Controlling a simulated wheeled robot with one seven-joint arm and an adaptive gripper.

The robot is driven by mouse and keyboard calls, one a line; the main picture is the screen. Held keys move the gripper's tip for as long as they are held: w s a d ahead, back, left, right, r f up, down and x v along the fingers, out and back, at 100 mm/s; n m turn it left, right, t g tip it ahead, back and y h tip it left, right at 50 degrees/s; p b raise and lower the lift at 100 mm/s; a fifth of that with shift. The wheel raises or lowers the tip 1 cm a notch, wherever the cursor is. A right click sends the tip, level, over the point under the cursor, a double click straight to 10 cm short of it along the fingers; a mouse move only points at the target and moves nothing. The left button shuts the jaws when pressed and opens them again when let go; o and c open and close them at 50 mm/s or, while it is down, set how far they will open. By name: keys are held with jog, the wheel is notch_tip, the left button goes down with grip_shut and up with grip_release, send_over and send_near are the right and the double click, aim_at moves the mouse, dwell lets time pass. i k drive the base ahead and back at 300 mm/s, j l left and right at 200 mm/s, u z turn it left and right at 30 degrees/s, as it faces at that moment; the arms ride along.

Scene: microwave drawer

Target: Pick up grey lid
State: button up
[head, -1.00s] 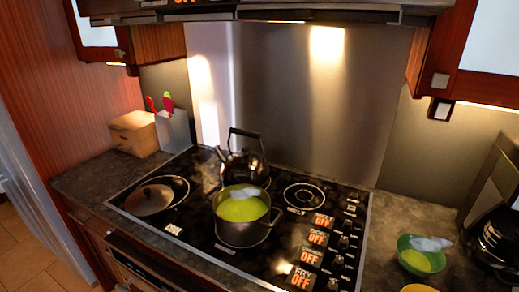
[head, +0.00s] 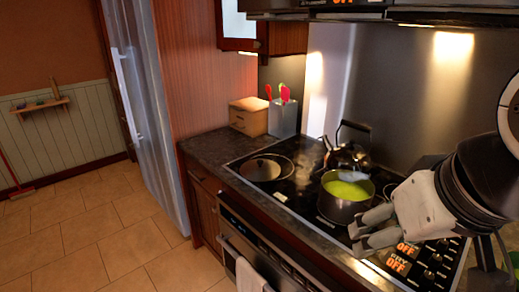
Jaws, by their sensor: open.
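The grey lid (head: 261,169) is a round, dark grey-brown lid with a small knob. It lies on the left front part of the black cooktop in the head view. My gripper (head: 356,231) is open and empty at the right, over the front right of the cooktop. It is well to the right of the lid, with the pot of green soup (head: 346,195) between and behind. The fingers point left.
A dark kettle (head: 347,150) stands behind the pot. A wooden box (head: 249,116) and a utensil holder (head: 283,119) stand on the counter (head: 205,147) beyond the lid. An oven with a white towel (head: 250,277) is below. The tiled floor (head: 95,238) at left is clear.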

aim_at(257, 170)
jog(key=u, duration=0.25)
jog(key=k+l+z, duration=0.2)
jog(key=k+z, duration=0.25)
jog(key=i+j+z, duration=0.15)
jog(key=z, duration=0.35)
jog(key=i+j+z, duration=0.1)
jog(key=j+z, duration=0.35)
jog(key=i+j+z, duration=0.25)
jog(key=j, duration=0.85)
jog(key=j+z, duration=0.3)
jog(key=j, duration=2.6)
